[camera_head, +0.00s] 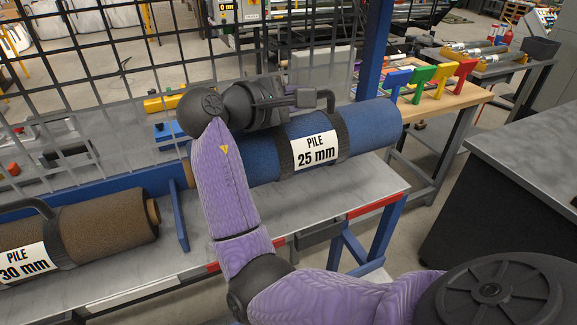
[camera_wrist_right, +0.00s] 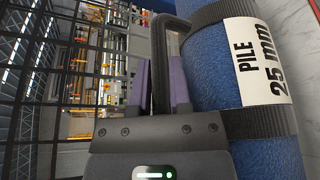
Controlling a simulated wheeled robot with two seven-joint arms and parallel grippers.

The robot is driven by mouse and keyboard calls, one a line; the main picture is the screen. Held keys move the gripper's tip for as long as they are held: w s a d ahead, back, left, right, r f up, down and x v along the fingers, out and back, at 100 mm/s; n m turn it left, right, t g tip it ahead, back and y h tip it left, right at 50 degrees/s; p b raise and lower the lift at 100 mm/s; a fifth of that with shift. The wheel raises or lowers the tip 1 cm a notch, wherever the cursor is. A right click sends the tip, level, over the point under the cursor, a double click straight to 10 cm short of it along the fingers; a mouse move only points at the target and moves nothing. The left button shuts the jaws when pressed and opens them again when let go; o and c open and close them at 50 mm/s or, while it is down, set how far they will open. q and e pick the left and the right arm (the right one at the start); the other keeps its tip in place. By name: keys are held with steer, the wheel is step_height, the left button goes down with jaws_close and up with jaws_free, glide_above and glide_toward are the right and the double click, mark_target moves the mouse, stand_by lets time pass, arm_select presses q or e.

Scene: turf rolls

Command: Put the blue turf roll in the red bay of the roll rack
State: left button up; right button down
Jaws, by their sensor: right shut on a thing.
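The blue turf roll (camera_head: 375,125), labelled PILE 25 mm, lies lengthwise over the right part of the grey rack top (camera_head: 355,190). My right gripper (camera_head: 305,98) is shut on the roll's black strap handle (camera_head: 328,95). In the right wrist view my right gripper's purple fingers (camera_wrist_right: 158,75) close around the handle (camera_wrist_right: 168,38), beside the blue roll (camera_wrist_right: 205,75). Whether the roll rests on the rack or hangs just above it I cannot tell. A red strip (camera_head: 375,205) marks the rack's front edge below the roll. My left gripper is out of view.
A black mesh fence (camera_head: 90,60) and blue post (camera_head: 374,45) stand behind. A wooden bench (camera_head: 440,100) with coloured clamps and a dark counter (camera_head: 530,140) are at right.

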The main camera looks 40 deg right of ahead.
mark_target(296, 123)
step_height(296, 123, down, 4)
steer(key=shift+f+b, duration=0.25)
steer(key=shift+b, duration=0.35)
step_height(296, 123, down, 4)
steer(key=shift+r+b, duration=0.1)
steer(key=shift+b, duration=0.55)
steer(key=shift+s, duration=0.1)
steer(key=c, duration=0.6)
jaws_free()
steer(key=shift+o, duration=0.2)
steer(key=p+v, duration=0.1)
steer(key=v, duration=1.1)
